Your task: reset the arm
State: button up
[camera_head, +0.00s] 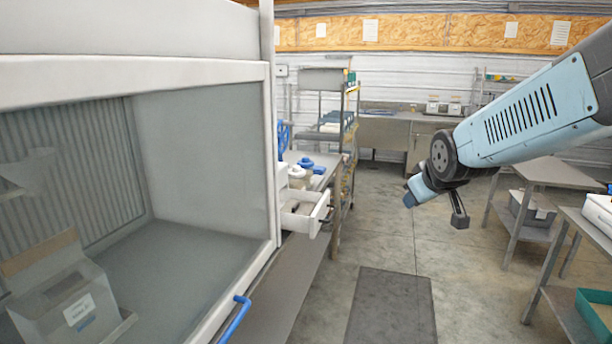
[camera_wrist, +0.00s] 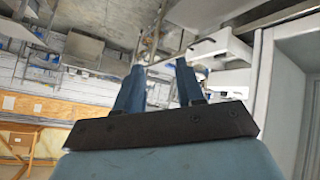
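My arm reaches in from the right in the head view, and its wrist end hangs over the open aisle. My gripper (camera_head: 412,196) points down and to the left there, clear of all furniture. In the wrist view the two blue fingers of my gripper (camera_wrist: 158,72) stand apart with nothing between them. The wrist view is turned over, with the floor at the top.
A glass-fronted hood (camera_head: 170,65) with a blue handle (camera_head: 236,318) fills the left, holding a grey box (camera_head: 62,305). An open white drawer (camera_head: 305,214) juts out beside it. Steel tables (camera_head: 560,172) stand at right. A dark mat (camera_head: 392,305) lies on the clear floor.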

jog(key=s+a+r+m+g, duration=0.1)
jog(key=s+r+m+g, duration=0.1)
jog(key=s, duration=1.7)
jog(key=m+g, duration=0.1)
jog(key=m, duration=0.1)
jog(key=shift+s+a+m+g, duration=0.15)
jog(key=shift+m+g, duration=0.25)
